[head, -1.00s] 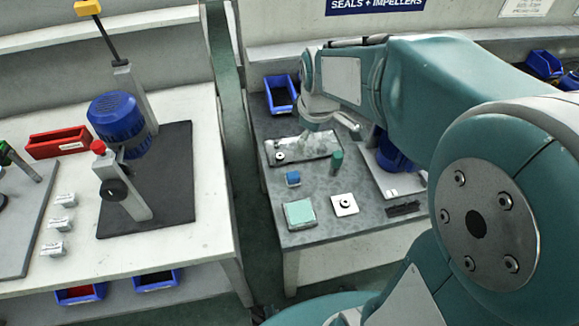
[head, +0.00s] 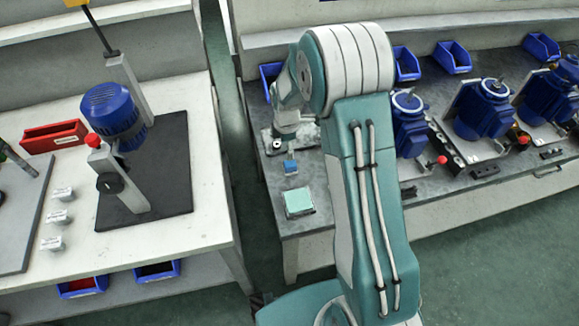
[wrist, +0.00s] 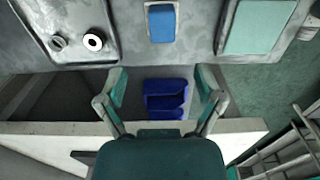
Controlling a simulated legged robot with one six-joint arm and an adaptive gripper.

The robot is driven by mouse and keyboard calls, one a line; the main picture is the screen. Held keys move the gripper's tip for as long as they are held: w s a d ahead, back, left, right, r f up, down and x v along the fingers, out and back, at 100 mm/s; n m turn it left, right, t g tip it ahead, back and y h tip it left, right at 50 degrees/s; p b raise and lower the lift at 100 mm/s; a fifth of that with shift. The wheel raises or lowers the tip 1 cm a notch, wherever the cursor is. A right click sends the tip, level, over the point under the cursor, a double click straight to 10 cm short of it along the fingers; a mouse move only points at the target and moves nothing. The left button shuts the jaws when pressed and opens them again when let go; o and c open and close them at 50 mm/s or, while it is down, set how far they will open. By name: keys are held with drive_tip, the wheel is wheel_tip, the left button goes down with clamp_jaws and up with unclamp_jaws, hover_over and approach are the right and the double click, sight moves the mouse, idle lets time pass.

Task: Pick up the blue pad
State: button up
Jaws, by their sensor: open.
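The blue pad (head: 290,167) is a small blue block on the grey bench, just below the end of my arm in the head view. In the wrist view the blue pad (wrist: 161,24) is at the top centre, with a pale grey part at its upper end. My gripper (wrist: 162,84) is open and empty. Its two fingers are spread at either side of the picture's middle, and the pad is beyond the fingertips, lined up with the gap between them. In the head view my arm hides much of the bench, and the fingers are hard to make out.
A pale green block (head: 298,203) is near the pad; it also shows in the wrist view (wrist: 258,26). A tray (wrist: 88,58) with small ring parts is on the pad's other side. A gap separates the grey bench from the left bench (head: 205,232). Blue motors (head: 484,108) stand right.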

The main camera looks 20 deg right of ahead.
sight(290, 163)
drive_tip(key=f, duration=0.5)
drive_tip(key=d+f, duration=0.1)
drive_tip(key=f, duration=0.2)
drive_tip(key=shift+s+f, duration=0.1)
drive_tip(key=shift+f, duration=0.15)
drive_tip(key=c, duration=1.1)
